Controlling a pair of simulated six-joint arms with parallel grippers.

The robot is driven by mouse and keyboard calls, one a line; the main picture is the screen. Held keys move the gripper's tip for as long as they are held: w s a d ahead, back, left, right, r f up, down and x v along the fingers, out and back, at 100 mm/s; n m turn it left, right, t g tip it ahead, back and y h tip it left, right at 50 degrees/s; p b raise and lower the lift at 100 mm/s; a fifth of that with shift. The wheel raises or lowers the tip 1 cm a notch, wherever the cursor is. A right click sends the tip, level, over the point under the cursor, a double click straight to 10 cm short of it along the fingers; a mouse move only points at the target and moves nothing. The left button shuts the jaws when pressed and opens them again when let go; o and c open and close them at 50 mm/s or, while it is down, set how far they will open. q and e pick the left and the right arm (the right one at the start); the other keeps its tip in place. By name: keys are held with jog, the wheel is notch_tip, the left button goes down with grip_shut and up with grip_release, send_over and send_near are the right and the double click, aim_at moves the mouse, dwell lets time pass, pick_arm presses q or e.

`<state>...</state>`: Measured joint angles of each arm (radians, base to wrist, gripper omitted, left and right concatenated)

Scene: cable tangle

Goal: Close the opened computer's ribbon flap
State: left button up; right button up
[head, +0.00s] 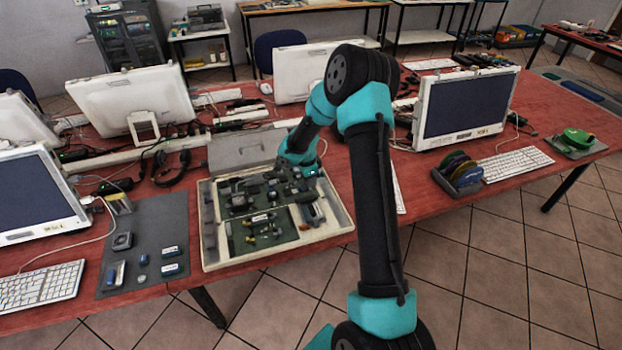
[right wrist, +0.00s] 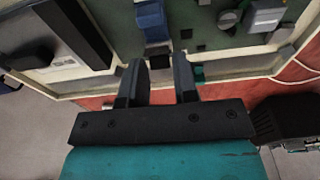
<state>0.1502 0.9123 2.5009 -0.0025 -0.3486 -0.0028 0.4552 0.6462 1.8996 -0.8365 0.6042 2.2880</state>
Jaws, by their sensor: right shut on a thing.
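The opened computer (head: 208,262) is a shallow pale case with green boards, on the red table in the head view. My right gripper (head: 292,178) reaches down at the case's upper right part; its fingertips are hard to make out there. In the right wrist view, my right gripper (right wrist: 158,62) has its two dark fingers at the case's edge. A blue ribbon (right wrist: 150,20) runs toward them, with a small dark flap (right wrist: 158,50) at its end, between the fingertips. The gripper is shut on this flap; the exact contact is unclear. My left gripper is not in view.
A grey mat (head: 150,215) with small parts lies left of the case. A headset (head: 172,170) lies behind the mat. Monitors stand behind and at both sides, including one at the right (head: 465,107). Cable spools (head: 460,172) stand near the right keyboard (head: 515,163).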

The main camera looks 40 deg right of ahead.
jog(key=shift+w+a+g+h, duration=0.15)
jog(key=shift+g+h, duration=0.15)
jog(key=shift+h, duration=0.3)
jog(key=o, duration=0.8)
jog(key=v, duration=1.7)
jog(key=shift+r, duration=0.2)
